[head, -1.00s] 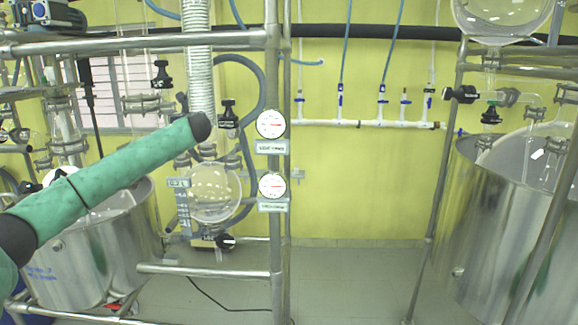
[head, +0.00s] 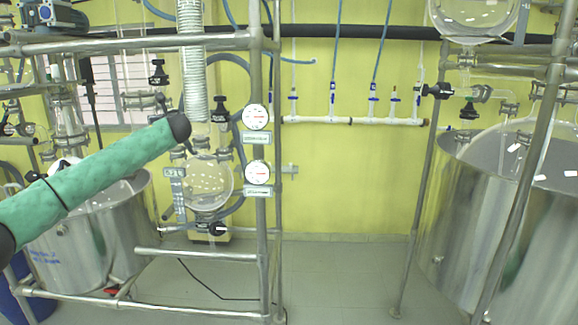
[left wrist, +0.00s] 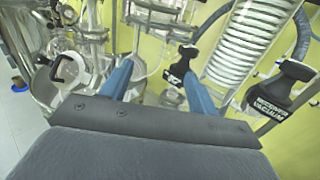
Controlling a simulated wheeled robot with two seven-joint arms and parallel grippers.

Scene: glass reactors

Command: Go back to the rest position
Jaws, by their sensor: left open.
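My left arm's green sleeve comes in from the left in the head view and ends in a dark rounded joint in front of the left glass rig. The gripper itself does not show there. In the left wrist view my left gripper (left wrist: 157,82) is open, its two blue fingers apart with nothing between them. Beyond the fingers is a black valve handle (left wrist: 181,62). A second black handle (left wrist: 282,93) with a vacuum label and a white ribbed hose (left wrist: 250,40) are at the right. My right gripper is in no view.
A steel frame post (head: 262,215) carries two gauges, the upper gauge (head: 256,117) and the lower gauge (head: 258,173). Steel vessels stand left (head: 95,245) and right (head: 470,215). Glass flasks (head: 208,185) hang on the frame. The grey floor (head: 345,280) between the frames is clear.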

